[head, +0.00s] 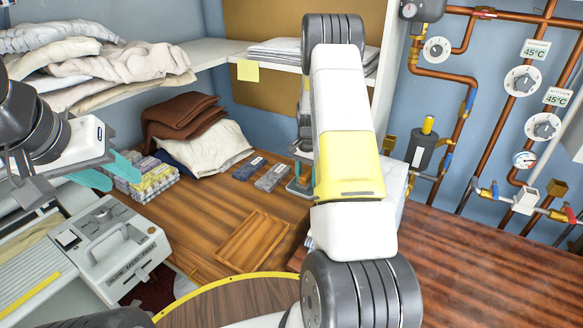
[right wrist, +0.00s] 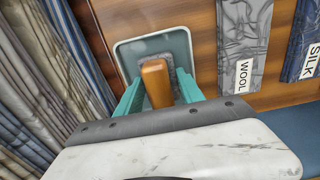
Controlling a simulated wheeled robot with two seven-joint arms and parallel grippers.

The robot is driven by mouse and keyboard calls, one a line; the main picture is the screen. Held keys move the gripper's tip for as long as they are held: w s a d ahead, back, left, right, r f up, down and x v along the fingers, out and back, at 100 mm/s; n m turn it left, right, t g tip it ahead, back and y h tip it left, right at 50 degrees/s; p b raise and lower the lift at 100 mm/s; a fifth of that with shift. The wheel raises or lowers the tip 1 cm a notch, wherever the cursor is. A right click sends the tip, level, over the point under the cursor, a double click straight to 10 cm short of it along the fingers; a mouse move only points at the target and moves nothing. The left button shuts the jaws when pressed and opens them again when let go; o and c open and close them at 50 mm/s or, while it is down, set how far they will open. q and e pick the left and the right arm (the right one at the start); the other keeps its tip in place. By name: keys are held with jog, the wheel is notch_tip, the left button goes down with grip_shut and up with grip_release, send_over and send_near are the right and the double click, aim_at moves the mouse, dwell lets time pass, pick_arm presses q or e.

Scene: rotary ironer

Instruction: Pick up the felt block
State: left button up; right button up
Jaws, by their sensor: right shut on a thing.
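The felt block (right wrist: 156,83) shows in the right wrist view as an orange-brown wooden grip over a grey pad. It is in a shallow pale-rimmed tray (right wrist: 124,52) on the wooden table. My right gripper (right wrist: 157,92) has its teal fingers on both sides of the wooden grip and is shut on it. In the head view the tray (head: 299,191) shows partly, and my right arm hides most of the block. My left gripper (head: 122,180) is at the left, its teal fingers apart and empty, above folded cloths.
Wool (right wrist: 245,45) and silk (right wrist: 303,50) swatches lie beside the tray. An empty wooden tray (head: 251,250) is nearer me. The ironer (head: 120,250) stands at the left, with folded linen (head: 205,150) behind. Pipes and valves line the right wall; the table's right side is clear.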

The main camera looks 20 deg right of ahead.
aim_at(307, 172)
jog(key=shift+r, duration=0.15)
notch_tip(307, 172, up, 3)
jog(key=shift+r, duration=0.2)
jog(key=s+a, duration=0.3)
jog(key=s, duration=0.1)
jog(key=s+a+r, duration=0.1)
jog(key=s+a, duration=0.2)
jog(key=s, duration=0.1)
jog(key=s+a, duration=0.4)
jog(key=shift+s+r, duration=0.2)
jog(key=shift+s, duration=0.05)
